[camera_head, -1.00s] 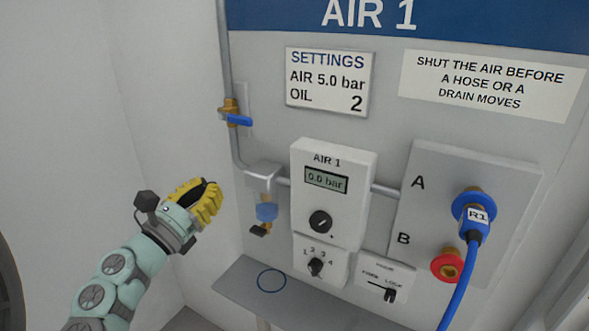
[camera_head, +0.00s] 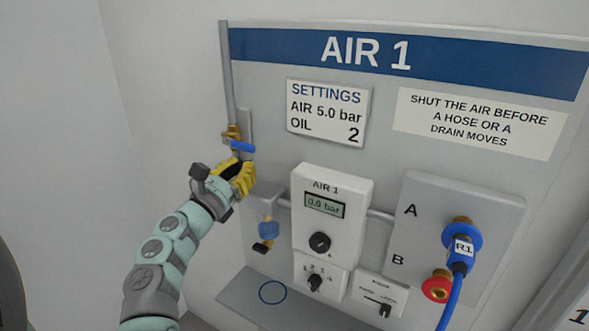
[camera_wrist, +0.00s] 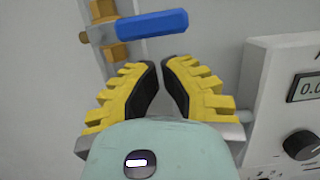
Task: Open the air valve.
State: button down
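The air valve has a brass body (camera_head: 232,133) on the vertical pipe at the panel's left, with a blue lever handle (camera_head: 242,147). The handle points right, across the pipe. In the wrist view the blue handle (camera_wrist: 153,25) lies crosswise just beyond my fingertips. My gripper (camera_head: 248,170), with yellow ribbed fingers, is just below the handle and appears apart from it. In the wrist view my gripper (camera_wrist: 160,62) has its tips nearly together, with only a narrow gap and nothing between them. The AIR 1 display (camera_head: 324,205) reads 0.0 bar.
A filter unit (camera_head: 267,215) hangs below the valve, beside the white regulator box (camera_head: 332,215). A blue hose plug R1 (camera_head: 462,245) sits at port A. A red-ringed port B (camera_head: 438,285) is below it. A shelf (camera_head: 235,300) juts out underneath. The left wall area is clear.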

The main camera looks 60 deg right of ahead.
jog(key=shift+r, duration=0.55)
jog(key=shift+s+r+n+p, duration=0.15)
jog(key=shift+n+p, duration=0.15)
jog(key=shift+n, duration=0.1)
